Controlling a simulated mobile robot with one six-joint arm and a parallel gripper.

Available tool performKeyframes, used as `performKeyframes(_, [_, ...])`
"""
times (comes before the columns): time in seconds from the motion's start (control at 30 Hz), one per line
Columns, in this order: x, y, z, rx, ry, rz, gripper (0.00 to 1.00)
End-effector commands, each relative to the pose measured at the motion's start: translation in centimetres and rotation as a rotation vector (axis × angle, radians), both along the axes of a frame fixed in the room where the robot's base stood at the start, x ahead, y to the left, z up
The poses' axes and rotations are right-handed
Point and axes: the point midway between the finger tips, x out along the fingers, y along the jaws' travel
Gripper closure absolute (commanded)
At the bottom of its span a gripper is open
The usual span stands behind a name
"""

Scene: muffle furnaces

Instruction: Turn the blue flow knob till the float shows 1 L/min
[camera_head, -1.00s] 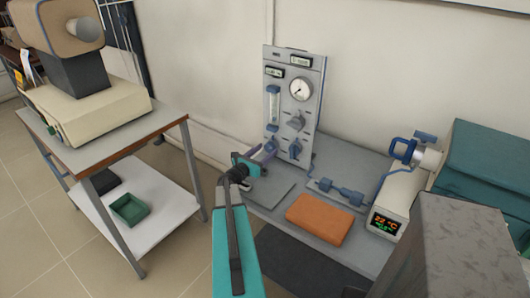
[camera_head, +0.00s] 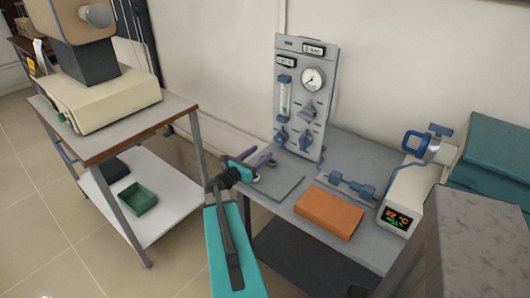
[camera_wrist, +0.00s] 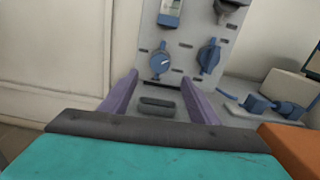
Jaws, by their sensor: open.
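The grey gas panel (camera_head: 318,120) stands upright at the back of the bench. A clear flow tube (camera_head: 285,97) with blue end blocks is on its left side; its float is too small to read. A round blue knob (camera_head: 281,137) sits below the tube. In the wrist view this knob (camera_wrist: 160,62) has a white mark pointing right. A second blue knob (camera_wrist: 209,55), lever-shaped, is to its right. My gripper (camera_head: 264,162) is open and empty, below and in front of the round knob, apart from it. In the wrist view its purple fingers (camera_wrist: 160,84) straddle the space below the knob.
An orange block (camera_head: 329,212) and blue fittings (camera_head: 350,187) lie on the bench right of my gripper. A white device with a lit display (camera_head: 397,219) is farther right. A trolley (camera_head: 178,110) stands left. A dial gauge (camera_head: 312,78) is high on the panel.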

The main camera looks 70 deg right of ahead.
Motion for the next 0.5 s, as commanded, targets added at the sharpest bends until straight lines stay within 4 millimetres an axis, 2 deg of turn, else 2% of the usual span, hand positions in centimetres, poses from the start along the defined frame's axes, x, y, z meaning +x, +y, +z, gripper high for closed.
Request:
performKeyframes(0.03, [0.1,0.9,-0.1,0.000,0.000,0.002,0.45])
performKeyframes(0.2, [0.6,2.6,0.0,0.000,0.000,0.002,0.45])
performKeyframes(0.5, [0.9,3.6,0.0,0.000,-0.001,-0.001,0.45])
